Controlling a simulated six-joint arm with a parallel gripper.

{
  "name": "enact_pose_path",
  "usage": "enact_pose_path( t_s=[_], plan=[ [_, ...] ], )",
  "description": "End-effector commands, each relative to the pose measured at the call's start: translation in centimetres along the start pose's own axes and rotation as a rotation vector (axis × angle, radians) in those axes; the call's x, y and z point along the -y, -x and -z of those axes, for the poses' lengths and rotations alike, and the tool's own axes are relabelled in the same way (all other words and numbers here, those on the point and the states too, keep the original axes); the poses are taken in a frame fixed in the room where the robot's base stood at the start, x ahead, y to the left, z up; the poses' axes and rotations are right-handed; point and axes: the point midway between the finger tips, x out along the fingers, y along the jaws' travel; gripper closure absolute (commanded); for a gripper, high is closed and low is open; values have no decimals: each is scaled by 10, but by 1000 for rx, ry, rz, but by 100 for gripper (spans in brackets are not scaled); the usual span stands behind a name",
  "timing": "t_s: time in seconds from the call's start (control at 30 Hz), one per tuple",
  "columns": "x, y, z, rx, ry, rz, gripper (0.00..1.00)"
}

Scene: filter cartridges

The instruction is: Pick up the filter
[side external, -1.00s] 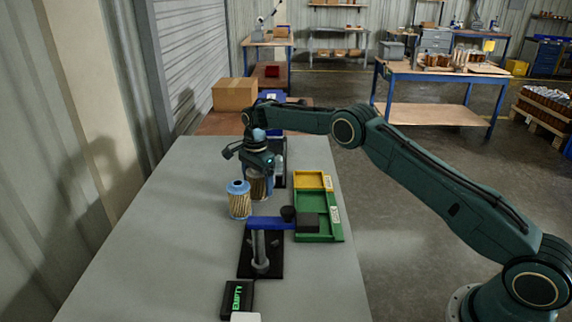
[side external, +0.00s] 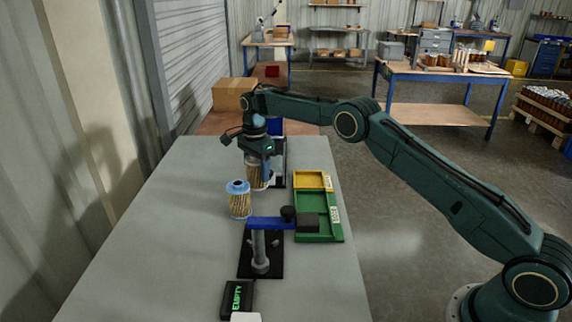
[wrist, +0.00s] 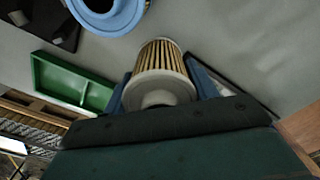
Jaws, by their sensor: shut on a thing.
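My gripper (side external: 258,158) is shut on a filter (side external: 257,178), a pleated tan cylinder with a pale end cap. In the wrist view the held filter (wrist: 159,75) sits between the two blue fingers. It appears to hang a little above the table, though the exact gap is hard to tell. A second filter (side external: 239,202) with a blue cap stands upright on the table, in front of the held one in the side view. Its blue ring-shaped cap (wrist: 110,14) shows at the top of the wrist view.
A tray (side external: 338,234) with green and yellow compartments lies to the right. A stand with a blue arm (side external: 265,223) and black base is nearer the camera. A small display (side external: 237,297) reads "EMPTY". A cardboard box (side external: 232,94) is at the back. The table's left side is clear.

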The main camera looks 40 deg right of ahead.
Motion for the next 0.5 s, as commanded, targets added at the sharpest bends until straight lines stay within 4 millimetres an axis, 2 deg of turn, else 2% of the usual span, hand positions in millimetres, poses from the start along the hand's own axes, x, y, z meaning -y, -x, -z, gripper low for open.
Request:
enact_pose_path(
  t_s=[0.2,0.5],
  plan=[
    [1,36,0,0,0,4,66],
    [0,58,0,0,0,1,66]
  ],
)
